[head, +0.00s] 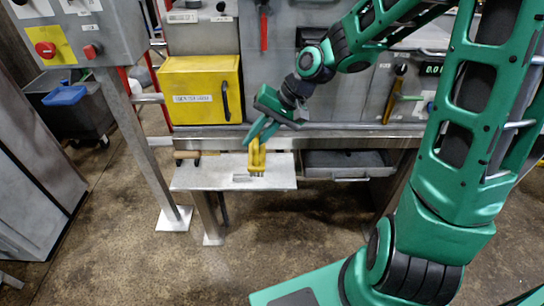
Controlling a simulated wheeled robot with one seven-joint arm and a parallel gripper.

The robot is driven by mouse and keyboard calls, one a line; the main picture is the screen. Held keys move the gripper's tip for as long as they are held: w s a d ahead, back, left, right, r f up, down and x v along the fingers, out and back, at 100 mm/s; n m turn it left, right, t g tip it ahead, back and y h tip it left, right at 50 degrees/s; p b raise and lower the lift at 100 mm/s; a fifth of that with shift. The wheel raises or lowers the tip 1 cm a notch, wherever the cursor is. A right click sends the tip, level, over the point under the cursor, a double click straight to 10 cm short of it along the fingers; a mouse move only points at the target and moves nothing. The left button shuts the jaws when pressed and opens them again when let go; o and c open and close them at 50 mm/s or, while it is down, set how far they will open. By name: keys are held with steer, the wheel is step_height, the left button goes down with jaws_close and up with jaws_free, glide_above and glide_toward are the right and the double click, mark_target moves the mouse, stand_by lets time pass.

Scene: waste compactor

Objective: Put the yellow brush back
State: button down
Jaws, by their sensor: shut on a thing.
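The yellow brush (257,155) is in the middle of the head view, upright with its short bristles down. My gripper (262,130) is shut on its upper part. I cannot tell whether the bristles touch the shelf. My fingers hide part of the top of the brush.
A yellow box (200,90) with a black handle is behind and left. A grey control post with a red button (46,49) stands at the left. A dark-handled tool (187,155) lies at the shelf's back left. An open drawer (345,160) is at the right.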

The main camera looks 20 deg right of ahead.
steer(key=w+d+f, duration=0.5)
steer(key=d+f, duration=0.3)
steer(key=f, duration=0.2)
steer(key=shift+w+f, duration=0.1)
steer(key=shift+f, duration=0.05)
steer(key=c, duration=1.7)
jaws_free()
steer(key=shift+c, duration=0.2)
